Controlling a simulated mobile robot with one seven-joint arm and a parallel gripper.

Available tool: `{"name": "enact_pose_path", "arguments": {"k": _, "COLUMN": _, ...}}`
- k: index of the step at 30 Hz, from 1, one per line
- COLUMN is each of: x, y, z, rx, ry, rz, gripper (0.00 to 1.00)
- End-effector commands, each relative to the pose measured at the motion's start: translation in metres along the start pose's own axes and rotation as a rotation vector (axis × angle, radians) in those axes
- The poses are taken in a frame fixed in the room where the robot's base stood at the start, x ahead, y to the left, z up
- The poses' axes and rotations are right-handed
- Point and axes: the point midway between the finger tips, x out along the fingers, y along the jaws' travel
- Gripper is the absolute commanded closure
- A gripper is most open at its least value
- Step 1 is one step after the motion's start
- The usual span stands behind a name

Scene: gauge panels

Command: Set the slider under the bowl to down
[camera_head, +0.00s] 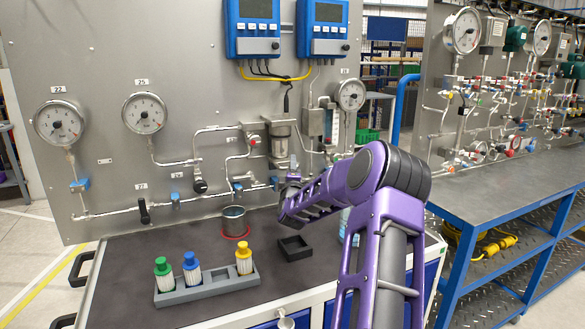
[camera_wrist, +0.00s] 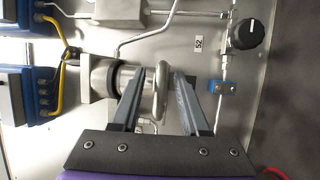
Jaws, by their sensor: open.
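The metal bowl (camera_head: 280,142) hangs on the grey panel under a filter body, left of a small gauge. In the wrist view the bowl (camera_wrist: 128,82) lies sideways, with a rounded metal rim at its lower end. My gripper (camera_wrist: 159,73) is open, with its fingertips apart on both sides of that rim.
A black knob (camera_wrist: 251,34) and a blue valve (camera_wrist: 226,87) are close to the fingers. Pipes run across the panel. On the bench stand a metal cup (camera_head: 234,222), a grey rack (camera_head: 208,285) with coloured-cap bottles and a black tray (camera_head: 294,248).

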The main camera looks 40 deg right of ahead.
Motion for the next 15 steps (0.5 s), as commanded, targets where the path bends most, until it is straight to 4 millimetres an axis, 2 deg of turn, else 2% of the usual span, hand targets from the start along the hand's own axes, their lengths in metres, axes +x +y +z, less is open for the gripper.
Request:
{"name": "enact_pose_path", "arguments": {"k": 5, "x": -0.0001, "y": 0.0, "z": -0.0001, "rx": 0.0, "ry": 0.0, "rz": 0.0, "gripper": 0.57}}
{"name": "enact_pose_path", "arguments": {"k": 12, "x": -0.0002, "y": 0.0003, "z": -0.0001, "rx": 0.0, "ry": 0.0, "rz": 0.001, "gripper": 1.0}}
{"name": "enact_pose_path", "arguments": {"k": 15, "x": -0.0001, "y": 0.0008, "z": -0.0001, "rx": 0.0, "ry": 0.0, "rz": 0.002, "gripper": 1.0}}
